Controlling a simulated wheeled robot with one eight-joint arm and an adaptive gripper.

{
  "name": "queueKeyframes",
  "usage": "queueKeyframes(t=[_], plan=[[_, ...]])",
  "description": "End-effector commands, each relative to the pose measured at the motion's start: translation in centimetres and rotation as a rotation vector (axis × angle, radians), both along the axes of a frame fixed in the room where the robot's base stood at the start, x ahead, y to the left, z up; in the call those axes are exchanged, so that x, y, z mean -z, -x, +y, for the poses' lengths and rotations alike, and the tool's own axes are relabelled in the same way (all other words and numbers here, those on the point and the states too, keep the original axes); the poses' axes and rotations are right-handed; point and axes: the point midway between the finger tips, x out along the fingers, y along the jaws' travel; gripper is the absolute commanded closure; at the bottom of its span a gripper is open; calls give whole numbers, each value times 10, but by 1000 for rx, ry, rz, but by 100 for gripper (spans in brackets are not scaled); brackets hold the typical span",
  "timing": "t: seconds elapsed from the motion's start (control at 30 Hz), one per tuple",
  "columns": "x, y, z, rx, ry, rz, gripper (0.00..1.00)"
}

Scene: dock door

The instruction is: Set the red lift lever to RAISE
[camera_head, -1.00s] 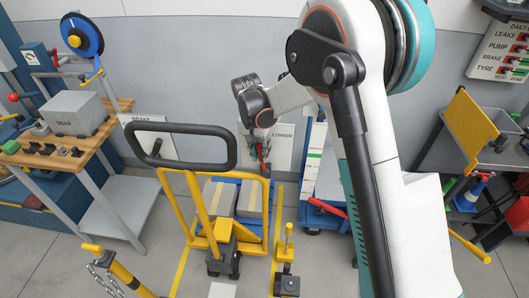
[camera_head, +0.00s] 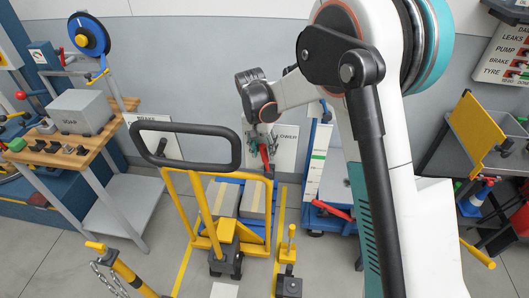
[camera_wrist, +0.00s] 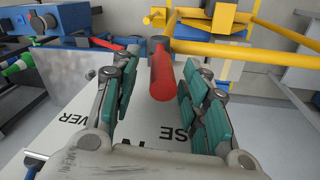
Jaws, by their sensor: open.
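The red lift lever (camera_wrist: 161,72) is a round red bar jutting from a pale wall plate (camera_wrist: 65,82). In the wrist view it lies between the two finger pads of my gripper (camera_wrist: 164,82), with gaps visible on both sides. My gripper is open around it. In the head view the lever (camera_head: 265,156) hangs just below my gripper (camera_head: 262,142), in front of the plate (camera_head: 287,153). The plate's LOWER label is partly covered there. Upside-down letters show in the wrist view; the RAISE mark is not fully readable.
A blue trolley (camera_head: 340,180) is to the right. A wooden bench (camera_head: 70,158) is at the left. A yellow post with chain (camera_head: 125,272) stands at the front left.

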Motion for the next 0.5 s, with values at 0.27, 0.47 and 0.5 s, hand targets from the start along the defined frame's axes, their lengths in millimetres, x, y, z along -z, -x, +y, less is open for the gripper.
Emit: queueKeyframes(t=[0.27, 0.47, 0.5], plan=[[-57, 0, 8, 0, 0, 0, 59], [-87, -1, 13, 0, 0, 0, 59], [-91, -1, 13, 0, 0, 0, 59]])
